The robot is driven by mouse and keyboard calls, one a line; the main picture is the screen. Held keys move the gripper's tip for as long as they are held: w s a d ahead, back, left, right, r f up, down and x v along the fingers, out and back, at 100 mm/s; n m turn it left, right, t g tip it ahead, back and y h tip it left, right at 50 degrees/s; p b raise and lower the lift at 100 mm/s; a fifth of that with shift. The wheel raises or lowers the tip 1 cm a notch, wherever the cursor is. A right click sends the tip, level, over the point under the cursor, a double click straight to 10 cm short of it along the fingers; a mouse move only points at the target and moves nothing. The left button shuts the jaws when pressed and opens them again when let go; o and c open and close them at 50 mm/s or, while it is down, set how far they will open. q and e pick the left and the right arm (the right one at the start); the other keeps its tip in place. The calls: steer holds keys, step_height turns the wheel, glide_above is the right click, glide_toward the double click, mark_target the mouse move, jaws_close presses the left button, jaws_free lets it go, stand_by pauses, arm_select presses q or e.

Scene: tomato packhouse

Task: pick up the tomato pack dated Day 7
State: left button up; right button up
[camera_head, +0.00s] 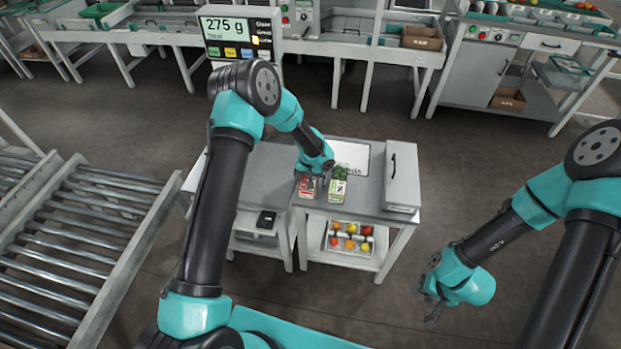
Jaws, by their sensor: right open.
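Two small packs stand side by side on the grey bench (262,178): a red and white pack (306,190) and a green and white pack (337,190). Their dates are too small to read, so I cannot tell which is Day 7. My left gripper (311,180) is lowered from above at the red and white pack and partly covers it. Its fingers are too small and dark to tell whether they are open or whether they touch the pack. My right gripper (429,302) is open and empty, off to the right in front of the bench.
A white sheet (352,155) with partly hidden lettering lies behind the packs. A grey box with a handle (402,178) bounds the bench's right side. A tray of tomatoes (349,250) sits on the lower shelf. A scale display (240,38) reads 275 g. A roller conveyor (75,240) stands left.

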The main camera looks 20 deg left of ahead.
arm_select(q)
steer(key=shift+c, duration=0.4)
steer(key=c, duration=1.1)
steer(key=shift+o, duration=0.2)
step_height(320, 180, up, 10)
